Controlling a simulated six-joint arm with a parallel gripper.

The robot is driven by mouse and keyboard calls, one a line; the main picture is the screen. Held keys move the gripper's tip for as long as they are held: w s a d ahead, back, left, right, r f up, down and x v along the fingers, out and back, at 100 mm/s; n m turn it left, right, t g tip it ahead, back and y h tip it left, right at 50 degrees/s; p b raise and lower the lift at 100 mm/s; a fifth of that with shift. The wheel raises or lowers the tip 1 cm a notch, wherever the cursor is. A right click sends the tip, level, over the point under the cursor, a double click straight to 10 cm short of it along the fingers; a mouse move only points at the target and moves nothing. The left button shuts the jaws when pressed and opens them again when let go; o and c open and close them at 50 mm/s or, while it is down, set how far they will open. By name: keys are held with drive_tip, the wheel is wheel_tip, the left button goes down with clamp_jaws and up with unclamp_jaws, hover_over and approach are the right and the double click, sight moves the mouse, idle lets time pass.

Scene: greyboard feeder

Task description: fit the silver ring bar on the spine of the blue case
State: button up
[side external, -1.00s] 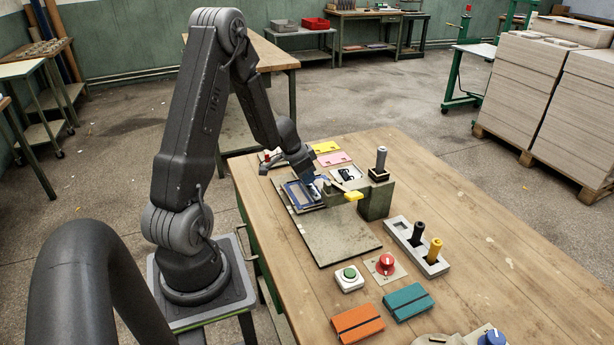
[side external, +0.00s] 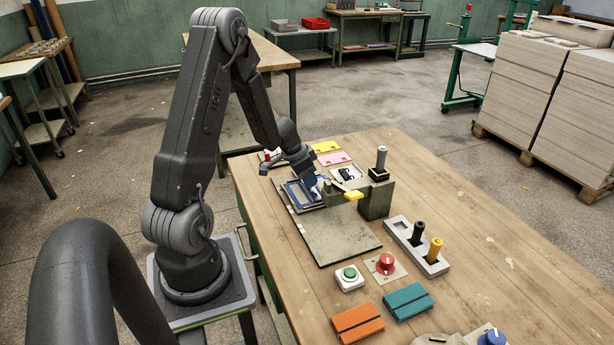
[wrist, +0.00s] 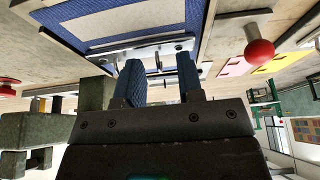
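The blue case (side external: 292,196) lies open on a fixture at the far left part of the bench. In the wrist view its blue cover with a pale grey panel (wrist: 130,22) fills the top. The silver ring bar (wrist: 112,54) lies along the blue edge of the case, in line with it; whether it is fully seated I cannot tell. My gripper (wrist: 160,68) has its two blue fingers apart, with a clear gap between them. The fingertips are close to the bar and partly hide its right half. In the side view my gripper (side external: 312,186) is just over the case's near right edge.
A green-grey press block (side external: 376,200) with a yellow-tipped lever (side external: 353,196) stands just right of my gripper. A red knob (wrist: 259,53) is near the case in the wrist view. The green button box (side external: 349,278), red knob (side external: 386,263) and orange case (side external: 357,322) are nearer the front.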

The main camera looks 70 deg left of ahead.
drive_tip(key=v, duration=1.4)
drive_tip(key=shift+f, duration=0.1)
drive_tip(key=w+d+r, duration=0.1)
drive_tip(key=d+r, duration=0.3)
drive_tip(key=d, duration=0.4)
drive_tip(key=w+d+r, duration=0.1)
drive_tip(key=d+r, duration=0.2)
drive_tip(key=d, duration=0.5)
drive_tip(key=s+d+r, duration=0.2)
drive_tip(key=s+d, duration=0.3)
drive_tip(key=d, duration=0.2)
drive_tip(key=s+d+r+t, duration=0.1)
drive_tip(key=s+d+r, duration=0.1)
drive_tip(key=s+d, duration=0.3)
drive_tip(key=d, duration=0.3)
